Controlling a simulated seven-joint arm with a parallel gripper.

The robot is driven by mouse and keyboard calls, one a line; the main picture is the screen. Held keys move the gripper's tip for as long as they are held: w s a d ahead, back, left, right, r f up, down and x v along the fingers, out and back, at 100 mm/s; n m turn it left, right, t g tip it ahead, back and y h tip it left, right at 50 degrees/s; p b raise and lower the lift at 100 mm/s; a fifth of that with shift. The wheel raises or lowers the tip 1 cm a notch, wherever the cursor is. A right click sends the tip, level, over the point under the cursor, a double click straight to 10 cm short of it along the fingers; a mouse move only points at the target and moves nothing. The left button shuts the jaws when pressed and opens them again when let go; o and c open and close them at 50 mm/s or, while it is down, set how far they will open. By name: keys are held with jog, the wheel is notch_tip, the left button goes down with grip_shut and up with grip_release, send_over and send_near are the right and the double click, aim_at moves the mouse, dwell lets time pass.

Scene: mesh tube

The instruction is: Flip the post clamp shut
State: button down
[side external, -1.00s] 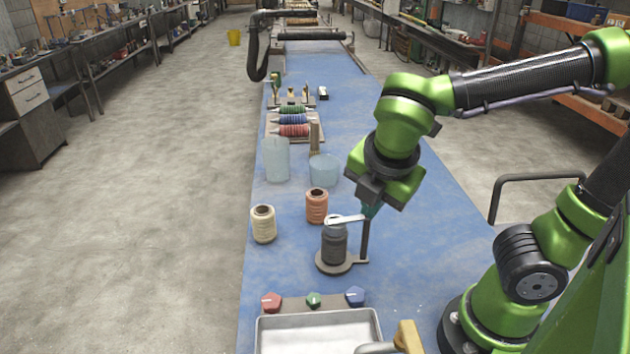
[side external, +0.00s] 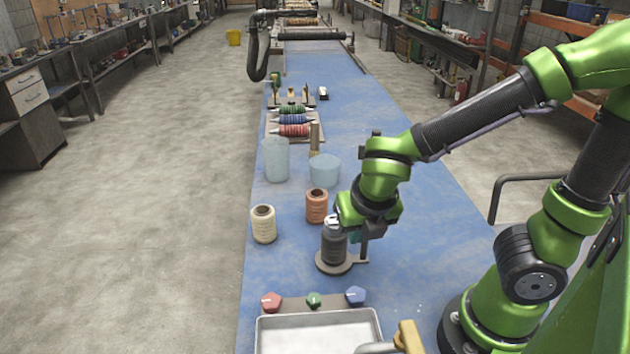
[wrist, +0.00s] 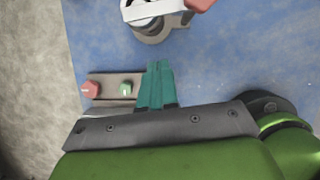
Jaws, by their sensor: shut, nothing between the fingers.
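The post clamp stands on the blue bench, with a dark round base (side external: 334,266) and an upright post at the right. A dark spool or jar (side external: 333,246) stands on the base. The clamp's pale metal arm (side external: 333,221) shows over the top of the dark body, and in the wrist view (wrist: 152,9) at the top edge. My gripper is beside the post, its fingertips mostly hidden by my wrist in the side view. In the wrist view my gripper (wrist: 159,68) is shut, with teal fingers together and empty. Contact with the clamp cannot be told.
An orange spool (side external: 316,206) and a cream spool (side external: 263,224) stand left of the clamp. Clear tubs (side external: 324,171) stand behind. Red, green (side external: 314,299) and blue knobs and a metal tray (side external: 318,334) lie in front. The bench right of the clamp is clear.

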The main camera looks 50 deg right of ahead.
jog(key=shift+w+d+f, duration=0.3)
jog(key=shift+w+d, duration=0.4)
jog(key=shift+w, duration=0.2)
jog(key=shift+w+d+f, duration=0.3)
jog(key=shift+w+d, duration=0.35)
jog(key=shift+w, duration=0.25)
jog(key=shift+w+d+m+g+h, duration=0.35)
jog(key=shift+w+m, duration=0.4)
jog(key=shift+m, duration=0.25)
jog(key=shift+d, duration=0.1)
